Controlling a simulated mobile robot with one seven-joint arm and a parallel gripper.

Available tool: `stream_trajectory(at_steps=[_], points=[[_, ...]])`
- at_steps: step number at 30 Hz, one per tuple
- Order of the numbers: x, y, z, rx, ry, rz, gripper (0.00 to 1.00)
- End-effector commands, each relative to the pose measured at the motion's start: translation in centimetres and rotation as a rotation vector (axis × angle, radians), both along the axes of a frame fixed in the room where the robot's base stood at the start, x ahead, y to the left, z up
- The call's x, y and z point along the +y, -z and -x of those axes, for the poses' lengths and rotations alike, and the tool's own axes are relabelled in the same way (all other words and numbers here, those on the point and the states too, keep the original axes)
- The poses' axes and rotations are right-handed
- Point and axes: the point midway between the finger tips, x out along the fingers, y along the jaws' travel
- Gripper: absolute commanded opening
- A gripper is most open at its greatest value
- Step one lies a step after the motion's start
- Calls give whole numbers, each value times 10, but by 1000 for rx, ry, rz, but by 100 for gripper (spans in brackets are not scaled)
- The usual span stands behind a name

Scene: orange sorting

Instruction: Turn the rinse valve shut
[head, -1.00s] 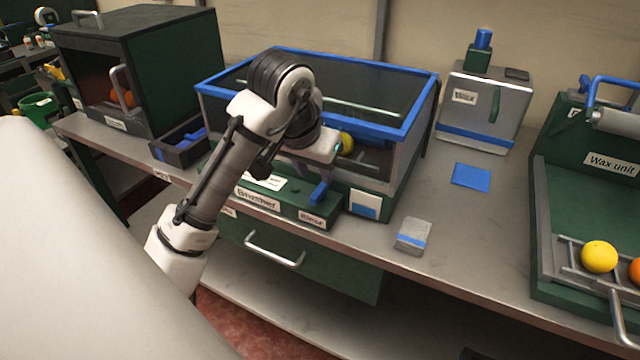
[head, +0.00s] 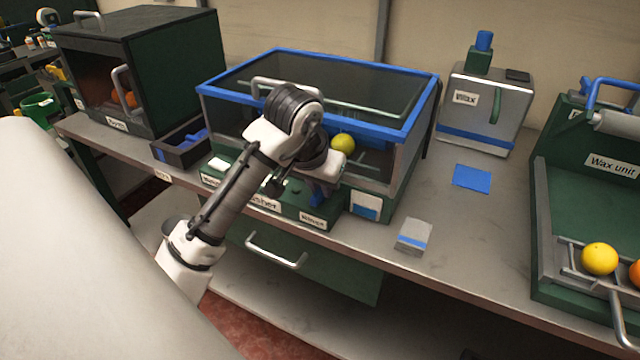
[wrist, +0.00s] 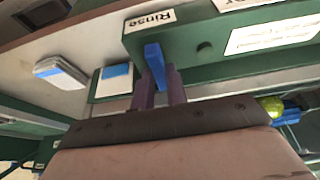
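The rinse valve is a blue lever on the green front panel of the brusher; it shows in the wrist view (wrist: 154,60), below the "Rinse" label (wrist: 150,20). In the head view my gripper (head: 322,192) is at the panel's right part and hides much of the lever. In the wrist view the two purple fingers of my gripper (wrist: 160,90) stand close together, one on each side of the lever's near end. They look shut on it, with little gap visible. The brusher (head: 385,165) has a blue-rimmed clear cover, with a yellow fruit (head: 343,143) inside.
A grey-and-blue block (head: 413,236) lies on the bench right of the brusher. A blue square (head: 471,177) and the wax dispenser (head: 485,110) stand further right. The drawer handle (head: 275,250) sticks out below. The bench between brusher and wax unit is mostly clear.

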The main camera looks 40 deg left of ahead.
Motion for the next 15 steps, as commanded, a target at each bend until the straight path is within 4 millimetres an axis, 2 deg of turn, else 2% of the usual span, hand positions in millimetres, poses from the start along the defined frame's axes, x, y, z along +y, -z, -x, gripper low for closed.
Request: stream_trajectory(at_steps=[8, 15], points=[[0, 0, 0, 0, 20, 1, 0], [0, 0, 0, -1, 132, 5, 0]])
